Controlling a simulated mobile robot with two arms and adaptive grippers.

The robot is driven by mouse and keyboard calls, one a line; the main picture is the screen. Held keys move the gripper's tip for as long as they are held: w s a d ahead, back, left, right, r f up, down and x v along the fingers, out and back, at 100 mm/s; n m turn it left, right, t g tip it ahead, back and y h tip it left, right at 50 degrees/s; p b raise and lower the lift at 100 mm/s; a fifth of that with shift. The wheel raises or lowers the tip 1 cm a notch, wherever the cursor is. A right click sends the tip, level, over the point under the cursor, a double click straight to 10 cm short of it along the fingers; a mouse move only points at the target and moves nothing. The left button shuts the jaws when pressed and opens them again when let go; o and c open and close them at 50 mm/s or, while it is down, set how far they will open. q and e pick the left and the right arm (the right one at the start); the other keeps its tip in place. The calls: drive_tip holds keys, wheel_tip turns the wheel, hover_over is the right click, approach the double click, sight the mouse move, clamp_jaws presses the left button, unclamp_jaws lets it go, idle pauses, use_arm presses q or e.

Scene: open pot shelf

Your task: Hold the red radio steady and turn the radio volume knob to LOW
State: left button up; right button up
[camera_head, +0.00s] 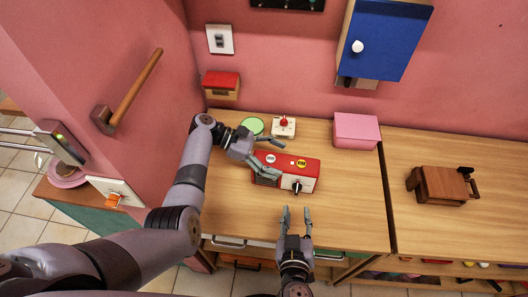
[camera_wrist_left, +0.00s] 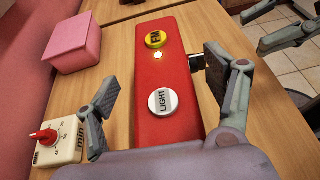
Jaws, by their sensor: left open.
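The red radio (camera_head: 270,157) sits on the wooden counter. Its top has a white LIGHT button and a yellow FM button, both readable in the left wrist view (camera_wrist_left: 168,75). A black volume knob (camera_head: 297,187) is on its white front face; the knob's setting is too small to read. My left gripper (camera_head: 275,158) is open over the radio's left part. Its fingers (camera_wrist_left: 165,105) stand either side of the radio in the left wrist view, with a gap at the far side. My right gripper (camera_head: 296,211) is open and empty in front of the knob, apart from it.
A white timer with a red knob (camera_head: 284,126) and a green disc (camera_head: 253,125) lie behind the radio. A pink box (camera_head: 356,131) stands at the back right. A brown wooden object (camera_head: 442,185) is on the right counter. Counter between it and the radio is clear.

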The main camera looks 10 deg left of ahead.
use_arm(q)
drive_tip(key=shift+x, duration=0.9)
drive_tip(key=shift+f, duration=0.1)
clamp_jaws()
use_arm(e)
drive_tip(key=shift+c, duration=0.5)
